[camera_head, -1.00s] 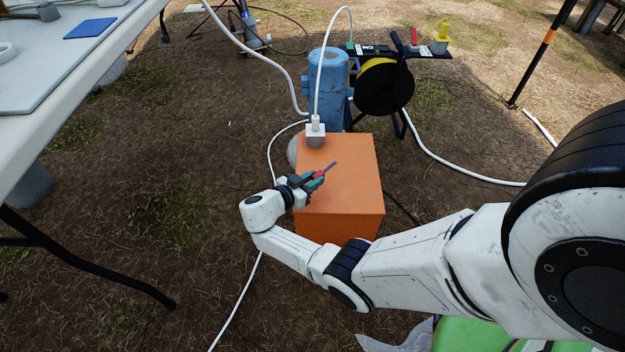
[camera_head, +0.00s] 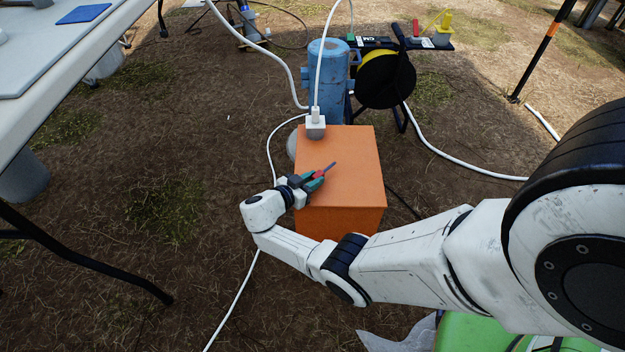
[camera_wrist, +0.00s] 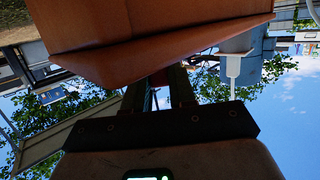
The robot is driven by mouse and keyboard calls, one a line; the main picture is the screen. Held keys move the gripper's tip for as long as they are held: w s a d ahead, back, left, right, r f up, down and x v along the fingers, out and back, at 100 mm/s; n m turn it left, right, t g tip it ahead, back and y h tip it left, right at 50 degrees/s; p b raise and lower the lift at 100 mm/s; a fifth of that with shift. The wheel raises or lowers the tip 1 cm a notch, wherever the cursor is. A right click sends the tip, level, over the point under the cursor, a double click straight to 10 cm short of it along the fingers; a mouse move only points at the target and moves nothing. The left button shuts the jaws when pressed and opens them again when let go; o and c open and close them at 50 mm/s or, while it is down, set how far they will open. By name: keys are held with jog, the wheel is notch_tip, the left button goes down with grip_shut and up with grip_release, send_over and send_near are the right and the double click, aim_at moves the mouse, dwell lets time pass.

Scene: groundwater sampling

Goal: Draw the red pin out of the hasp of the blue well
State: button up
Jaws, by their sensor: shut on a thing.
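The blue well (camera_head: 326,90) is an upright blue pipe behind the orange box, with its hasp too small to make out. My gripper (camera_head: 315,178) is over the left part of the orange box's top, well in front of the well and apart from it. It is shut on a thin piece, red between the fingers with a blue-grey shaft pointing up and right; this looks like the red pin (camera_head: 331,167). In the wrist view, my gripper's fingers (camera_wrist: 158,92) show dark, with a small spot of red between them.
The orange box (camera_head: 345,165) stands close by my gripper, with a white-and-grey fitting (camera_head: 315,127) and white hose at its back left. A black cable reel (camera_head: 385,82) stands beside the well. A white table (camera_head: 75,65) fills the left. Bare ground lies between table and box.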

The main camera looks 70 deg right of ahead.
jog(key=shift+f+b, duration=0.9)
jog(key=shift+b, duration=0.1)
jog(key=shift+s+a+f+b, duration=0.15)
jog(key=shift+f+b, duration=0.15)
jog(key=shift+f, duration=0.2)
jog(key=o, duration=0.8)
jog(key=shift+o, duration=1.1)
jog(key=r+p+v, duration=0.1)
jog(key=p+v, duration=0.1)
jog(key=v, duration=0.9)
jog(key=shift+w, duration=0.2)
jog(key=shift+d, duration=0.25)
